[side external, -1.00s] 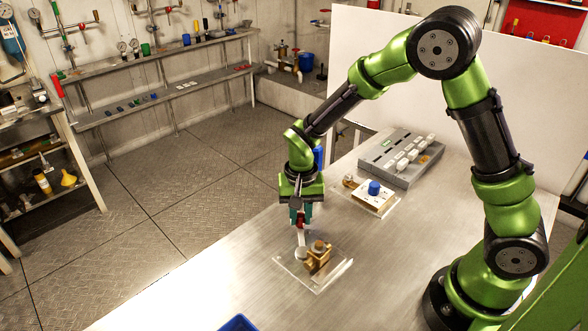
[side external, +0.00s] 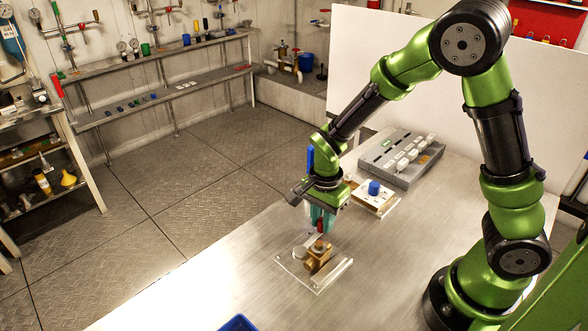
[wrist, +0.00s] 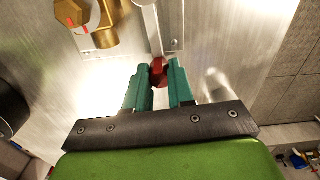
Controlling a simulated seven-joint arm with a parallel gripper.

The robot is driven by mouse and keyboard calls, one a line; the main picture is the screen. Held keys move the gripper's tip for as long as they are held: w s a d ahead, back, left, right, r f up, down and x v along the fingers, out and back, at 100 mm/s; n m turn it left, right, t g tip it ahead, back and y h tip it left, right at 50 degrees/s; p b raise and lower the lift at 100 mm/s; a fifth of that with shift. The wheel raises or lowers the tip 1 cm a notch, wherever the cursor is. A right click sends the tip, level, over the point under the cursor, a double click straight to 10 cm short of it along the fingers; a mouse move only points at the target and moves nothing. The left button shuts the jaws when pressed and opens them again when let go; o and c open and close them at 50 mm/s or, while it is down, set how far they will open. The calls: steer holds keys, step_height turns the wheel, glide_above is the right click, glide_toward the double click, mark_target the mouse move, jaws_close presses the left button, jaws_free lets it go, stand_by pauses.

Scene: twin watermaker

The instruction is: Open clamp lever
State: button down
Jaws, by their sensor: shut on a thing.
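My gripper (side external: 320,224) is above the clear base plate (side external: 318,284) on the steel table. Its teal fingers are shut on the red tip of the clamp lever (wrist: 159,73). In the wrist view my gripper (wrist: 159,84) has one finger on each side of the red tip. A pale metal arm of the lever runs up from the tip in that view. A brass fitting (side external: 319,258) stands on the plate just below my gripper, and it also shows at the upper left of the wrist view (wrist: 95,28). A pale round disc (side external: 299,252) is left of the fitting.
A small plate with a blue knob (side external: 374,188) is behind, to the right. A grey box with white switches (side external: 402,160) is farther back. A blue tray (side external: 238,324) is at the front edge of the view. The table right of the base plate is clear.

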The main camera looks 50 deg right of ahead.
steer(key=shift+s, duration=0.1)
stand_by(0.5)
steer(key=c, duration=1)
jaws_free()
steer(key=shift+o, duration=0.2)
steer(key=shift+r, duration=0.1)
step_height(320, 180, up, 17)
